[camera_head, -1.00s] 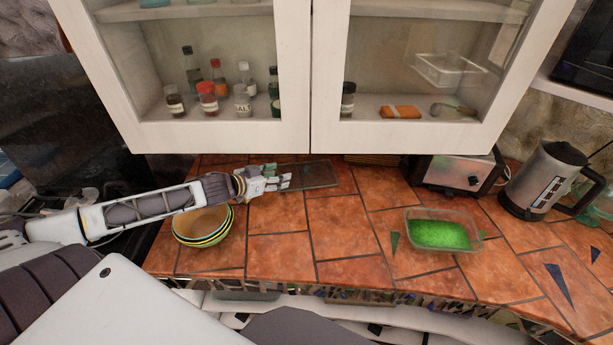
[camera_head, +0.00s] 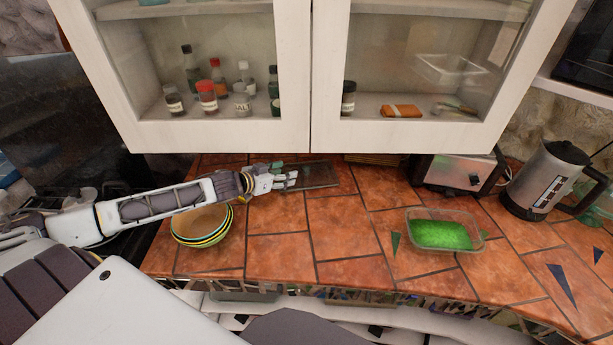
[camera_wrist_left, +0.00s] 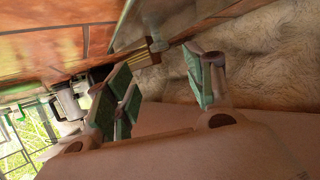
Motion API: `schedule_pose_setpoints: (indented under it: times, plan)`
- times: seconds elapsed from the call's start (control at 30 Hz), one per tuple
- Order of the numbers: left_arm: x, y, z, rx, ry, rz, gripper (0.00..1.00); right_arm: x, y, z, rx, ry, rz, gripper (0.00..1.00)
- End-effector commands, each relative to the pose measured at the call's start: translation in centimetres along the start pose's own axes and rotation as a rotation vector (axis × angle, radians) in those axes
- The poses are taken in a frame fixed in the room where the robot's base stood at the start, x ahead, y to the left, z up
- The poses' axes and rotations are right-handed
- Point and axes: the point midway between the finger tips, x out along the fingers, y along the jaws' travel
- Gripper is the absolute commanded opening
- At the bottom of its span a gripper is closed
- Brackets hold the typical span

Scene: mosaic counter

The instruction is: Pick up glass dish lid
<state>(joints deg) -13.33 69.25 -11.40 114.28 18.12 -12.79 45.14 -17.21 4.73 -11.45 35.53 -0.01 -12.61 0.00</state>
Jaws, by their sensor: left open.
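The glass dish lid (camera_head: 320,174) is a flat, dark, see-through rectangle on the tiled counter, near its back, below the cabinet. In the left wrist view a clear pane with a greenish edge (camera_wrist_left: 128,28) shows at the top and looks like this lid. My left gripper (camera_head: 289,178) is at the lid's left end. In the left wrist view its green-padded fingers (camera_wrist_left: 163,78) are apart with nothing held between them. I cannot tell whether they touch the lid. My right gripper is not in view.
A glass dish with green contents (camera_head: 440,234) sits at the right of the counter. Stacked bowls (camera_head: 201,226) stand under my left forearm. A toaster (camera_head: 458,175) and a kettle (camera_head: 541,182) stand at the back right. The cabinet (camera_head: 215,137) hangs above. The counter's middle is clear.

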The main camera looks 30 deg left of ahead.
Motion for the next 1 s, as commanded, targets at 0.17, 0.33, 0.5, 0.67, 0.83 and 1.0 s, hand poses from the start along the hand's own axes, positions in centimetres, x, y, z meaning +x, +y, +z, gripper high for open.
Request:
schedule_pose_setpoints:
  times: [0.17,0.33,0.5,0.67,0.83,1.0]
  plan:
    - [0.6,0.0,0.0,0.0,0.0,0.0,0.54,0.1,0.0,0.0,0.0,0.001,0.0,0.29]
    - [1.1,0.0,0.0,-0.001,0.001,0.001,0.54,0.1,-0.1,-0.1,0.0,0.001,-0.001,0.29]
    - [1.7,0.0,-0.1,0.0,0.001,0.001,0.54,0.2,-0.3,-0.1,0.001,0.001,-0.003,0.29]
    - [2.3,0.1,-0.1,0.0,0.001,0.001,0.54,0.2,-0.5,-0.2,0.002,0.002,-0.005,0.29]
    - [2.9,0.0,0.0,-0.001,0.0,0.0,0.54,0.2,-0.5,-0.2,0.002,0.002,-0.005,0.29]
    - [3.6,0.0,0.0,-0.002,0.001,0.0,0.54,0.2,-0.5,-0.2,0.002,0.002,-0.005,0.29]
